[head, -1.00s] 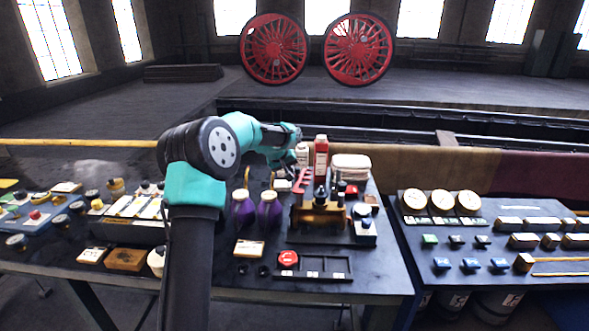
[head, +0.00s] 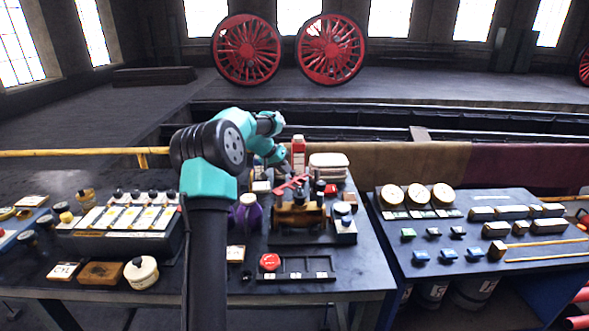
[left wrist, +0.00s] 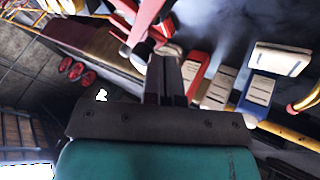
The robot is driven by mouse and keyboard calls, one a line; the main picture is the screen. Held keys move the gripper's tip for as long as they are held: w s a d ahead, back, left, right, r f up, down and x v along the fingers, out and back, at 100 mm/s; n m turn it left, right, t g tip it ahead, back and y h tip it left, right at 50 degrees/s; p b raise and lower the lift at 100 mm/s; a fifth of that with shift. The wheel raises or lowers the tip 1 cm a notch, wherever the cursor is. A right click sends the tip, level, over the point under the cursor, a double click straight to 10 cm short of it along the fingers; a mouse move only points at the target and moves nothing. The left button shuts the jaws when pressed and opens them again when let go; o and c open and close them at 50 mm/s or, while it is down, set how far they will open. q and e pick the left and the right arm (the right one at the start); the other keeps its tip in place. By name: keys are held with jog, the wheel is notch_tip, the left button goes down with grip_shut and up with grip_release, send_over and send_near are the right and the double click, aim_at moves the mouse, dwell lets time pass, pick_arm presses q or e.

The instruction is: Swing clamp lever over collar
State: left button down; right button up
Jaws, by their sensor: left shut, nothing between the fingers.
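The red clamp lever (head: 291,187) lies slanted, close to level, across the top of the brass-brown fixture (head: 299,217) on the middle bench. In the left wrist view the lever (left wrist: 147,22) is a red bar just beyond my fingertips. My left gripper (head: 286,171) is shut and empty, reaching in from behind and above, close to the lever. In the left wrist view its fingers (left wrist: 166,62) are together; I cannot tell whether they touch the lever. The collar cannot be told apart clearly under the lever. My right gripper is not in view.
A red bottle (head: 298,152) and a white stack (head: 329,162) stand behind the fixture. Purple bottles (head: 249,213) stand to its left. A red knob (head: 269,262) and a dark tray (head: 307,278) lie in front. A second bench (head: 480,277) stands right.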

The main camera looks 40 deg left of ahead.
aim_at(297, 179)
pick_arm(q)
jog(key=d+m, duration=0.1)
jog(key=w+d+m+g+h, duration=0.1)
jog(key=m, duration=0.1)
jog(key=shift+w+d+h, duration=0.1)
jog(key=shift+h, duration=0.2)
jog(key=d+m, duration=0.1)
jog(key=d+m+g+h, duration=0.1)
jog(key=shift+w+d+m, duration=0.2)
jog(key=shift+w+m, duration=0.1)
jog(key=shift+w, duration=0.05)
jog(key=shift+s+d+m+g+h, duration=0.1)
jog(key=shift+d+m+g+h, duration=0.5)
jog(key=shift+d+m+g, duration=0.9)
jog(key=shift+d+m+t, duration=0.2)
jog(key=shift+m+t, duration=0.1)
jog(key=shift+m, duration=0.1)
